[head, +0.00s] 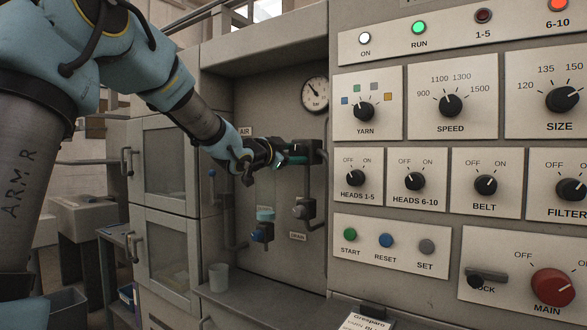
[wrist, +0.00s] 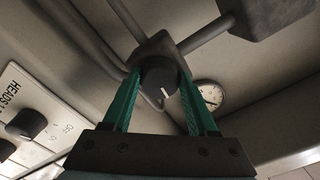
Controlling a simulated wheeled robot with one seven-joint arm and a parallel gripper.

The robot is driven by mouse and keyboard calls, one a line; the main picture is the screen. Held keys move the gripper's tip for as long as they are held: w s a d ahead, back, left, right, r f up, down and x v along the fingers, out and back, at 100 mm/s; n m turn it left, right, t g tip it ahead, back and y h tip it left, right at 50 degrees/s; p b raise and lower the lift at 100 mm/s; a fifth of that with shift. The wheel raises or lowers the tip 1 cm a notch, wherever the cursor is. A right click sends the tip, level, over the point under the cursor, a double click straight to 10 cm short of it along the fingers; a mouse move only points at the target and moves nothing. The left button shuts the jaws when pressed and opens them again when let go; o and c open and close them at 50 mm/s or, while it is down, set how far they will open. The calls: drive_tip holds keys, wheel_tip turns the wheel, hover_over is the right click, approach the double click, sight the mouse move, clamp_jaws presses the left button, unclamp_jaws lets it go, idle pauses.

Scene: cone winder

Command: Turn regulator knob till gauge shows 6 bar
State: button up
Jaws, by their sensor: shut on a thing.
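The regulator knob (wrist: 158,77) is dark and round with a white mark, and it sits on a dark regulator body (wrist: 155,47). My gripper (wrist: 158,75) has its two green fingers on either side of the knob, shut on it. In the head view my gripper (head: 298,153) reaches into the recess from the left and hides the knob. The gauge also shows in the wrist view (wrist: 210,95), right of the right finger.
A blue-handled valve (head: 261,233) and a grey drain knob (head: 302,209) sit below my gripper. Pipes run down the recess wall. A cup (head: 218,277) stands on the ledge. The control panel (head: 440,212) with knobs and buttons is close on the right.

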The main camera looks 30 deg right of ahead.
drive_tip(key=m+b, duration=0.5)
drive_tip(key=m, duration=0.1)
drive_tip(key=shift+f+b, duration=0.1)
drive_tip(key=shift+b, duration=0.25)
drive_tip(key=m+b, duration=0.3)
drive_tip(key=m, duration=0.3)
drive_tip(key=shift+r+b, duration=0.2)
drive_tip(key=shift+b, duration=0.1)
drive_tip(key=o, duration=1.4)
drive_tip(key=shift+c, duration=0.2)
drive_tip(key=b+v, duration=0.1)
drive_tip(key=v, duration=0.9)
drive_tip(key=shift+s+a+b, duration=0.15)
drive_tip(key=shift+a+b, duration=0.2)
drive_tip(key=shift+a, duration=0.05)
